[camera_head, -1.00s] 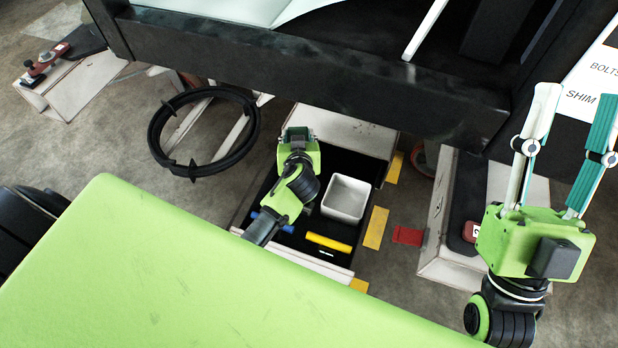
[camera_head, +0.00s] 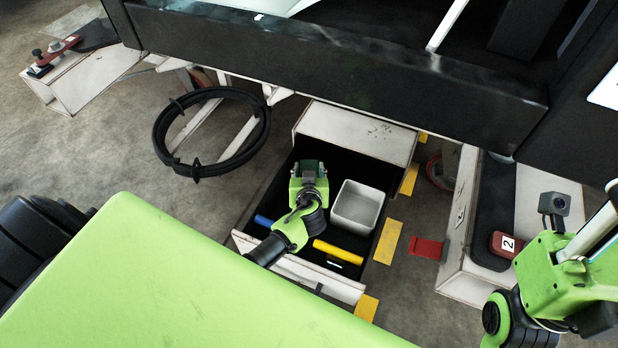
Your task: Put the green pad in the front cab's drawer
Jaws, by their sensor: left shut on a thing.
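The drawer (camera_head: 342,288) stands open on the floor below the dark cab body, with white walls and a black inside. My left gripper (camera_head: 308,172) is over the drawer's middle, left of a white bin. It points down, so its fingertips and what they hold are hidden below it. I see no green pad in the open; the held thing may be it. My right gripper (camera_head: 578,262) is at the right edge, away from the drawer. Its fingers are spread and partly cut off by the picture edge.
The white bin (camera_head: 358,207), a yellow thing (camera_head: 337,252) and a blue thing (camera_head: 264,221) are in the drawer. A black ring (camera_head: 262,130) is at its left. The dark beam (camera_head: 330,62) overhangs behind. A red block marked 2 (camera_head: 505,244) is at right.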

